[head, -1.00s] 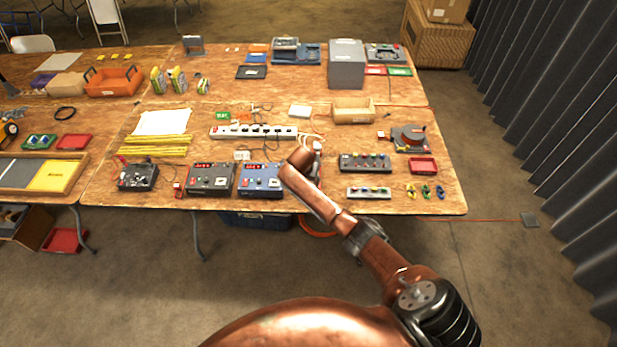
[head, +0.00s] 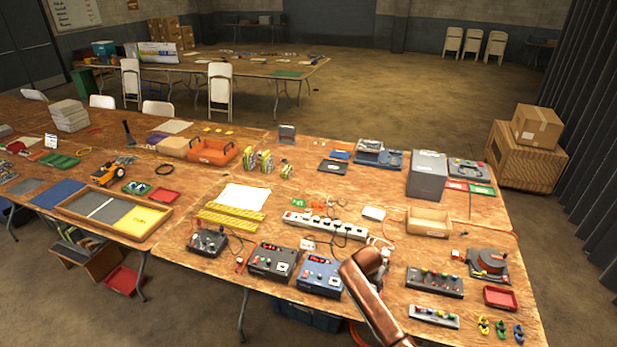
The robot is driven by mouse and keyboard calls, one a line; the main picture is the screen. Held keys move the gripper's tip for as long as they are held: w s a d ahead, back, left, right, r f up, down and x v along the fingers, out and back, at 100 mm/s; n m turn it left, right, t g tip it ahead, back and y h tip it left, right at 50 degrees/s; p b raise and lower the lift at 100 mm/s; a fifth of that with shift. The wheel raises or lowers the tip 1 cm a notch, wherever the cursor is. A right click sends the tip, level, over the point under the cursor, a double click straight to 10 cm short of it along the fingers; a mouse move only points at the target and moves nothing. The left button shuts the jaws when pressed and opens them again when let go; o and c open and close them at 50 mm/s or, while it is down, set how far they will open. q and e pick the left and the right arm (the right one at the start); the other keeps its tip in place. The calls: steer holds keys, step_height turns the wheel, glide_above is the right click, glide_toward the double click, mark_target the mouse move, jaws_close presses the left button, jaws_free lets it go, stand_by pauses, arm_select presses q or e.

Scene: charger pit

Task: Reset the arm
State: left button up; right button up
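My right arm, copper-coloured, comes up from the bottom right of centre in the head view and reaches over the front edge of the wooden table (head: 300,226). Its wrist hides most of my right gripper (head: 384,246); only a small pale part shows beyond it, in front of the white power strip (head: 325,228). I cannot tell whether its fingers are open or shut, or whether they touch anything. My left arm and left gripper are out of view.
Blue (head: 320,276) and dark (head: 272,261) control boxes lie just left of my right arm. A button box (head: 434,281), red tray (head: 500,298) and cable reel (head: 487,262) lie to its right. Open floor lies behind the tables.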

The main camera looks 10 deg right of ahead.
steer(key=s+a+f+n+y, duration=0.1)
steer(key=s+a+f+n, duration=0.15)
steer(key=s, duration=0.35)
steer(key=s+a+f+n, duration=0.1)
steer(key=s+f, duration=0.3)
steer(key=s, duration=0.3)
steer(key=s+a+f+n+y, duration=0.1)
steer(key=s+f+n, duration=0.15)
steer(key=s, duration=0.35)
steer(key=s+r+n, duration=0.2)
steer(key=s+r, duration=0.1)
steer(key=s, duration=0.9)
steer(key=s+r+n, duration=0.1)
steer(key=s+r, duration=0.1)
steer(key=s, duration=1.1)
step_height(320, 180, down, 30)
steer(key=a+r+n+b, duration=0.1)
steer(key=a+b, duration=0.1)
steer(key=s+f+g+y+b, duration=0.1)
steer(key=s+f+g+b, duration=0.1)
steer(key=s+f, duration=1.8)
step_height(320, 180, down, 3)
steer(key=shift+s+d+r+n, duration=0.1)
steer(key=shift+s+d+n, duration=0.15)
steer(key=shift+s+n, duration=0.1)
